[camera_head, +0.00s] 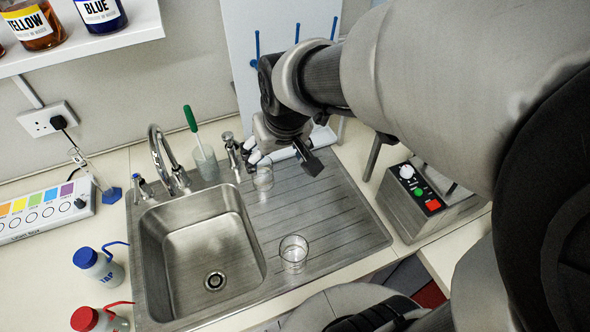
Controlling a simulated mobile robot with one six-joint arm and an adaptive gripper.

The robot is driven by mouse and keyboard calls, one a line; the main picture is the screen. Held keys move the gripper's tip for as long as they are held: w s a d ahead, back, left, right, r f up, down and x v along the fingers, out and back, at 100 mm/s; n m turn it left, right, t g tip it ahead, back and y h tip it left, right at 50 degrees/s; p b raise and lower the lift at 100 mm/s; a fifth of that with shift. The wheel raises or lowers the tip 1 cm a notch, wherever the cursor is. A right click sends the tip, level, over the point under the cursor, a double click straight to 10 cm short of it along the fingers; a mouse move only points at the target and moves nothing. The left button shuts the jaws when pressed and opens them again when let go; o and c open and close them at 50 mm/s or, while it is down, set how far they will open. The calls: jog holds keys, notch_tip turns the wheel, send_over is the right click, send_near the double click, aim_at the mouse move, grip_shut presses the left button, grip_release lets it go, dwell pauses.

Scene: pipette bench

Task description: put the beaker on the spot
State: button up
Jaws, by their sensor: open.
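A clear glass beaker (293,254) stands upright on the ribbed steel drainboard (335,225), near its front edge. A second clear glass vessel (263,179) stands at the back of the drainboard, just below my gripper in the picture. My gripper (281,163) is open, its two fingers spread apart above the back of the drainboard. The second vessel appears near the left finger; I cannot tell whether they touch. No marked spot can be made out; my arm covers much of the right side.
The sink basin (201,262) lies left of the drainboard, with a tap (160,150) behind it. A cup (206,165) holds a green-handled brush. A control box (420,205) stands at the right. Blue-capped (98,265) and red-capped (95,320) bottles stand at the left.

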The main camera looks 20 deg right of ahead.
jog(key=s+r, duration=0.4)
jog(key=s, duration=1.3)
notch_tip(320, 180, down, 2)
jog(key=b, duration=0.2)
jog(key=shift+f+b, duration=0.2)
jog(key=shift+b, duration=0.1)
jog(key=shift+c, duration=0.2)
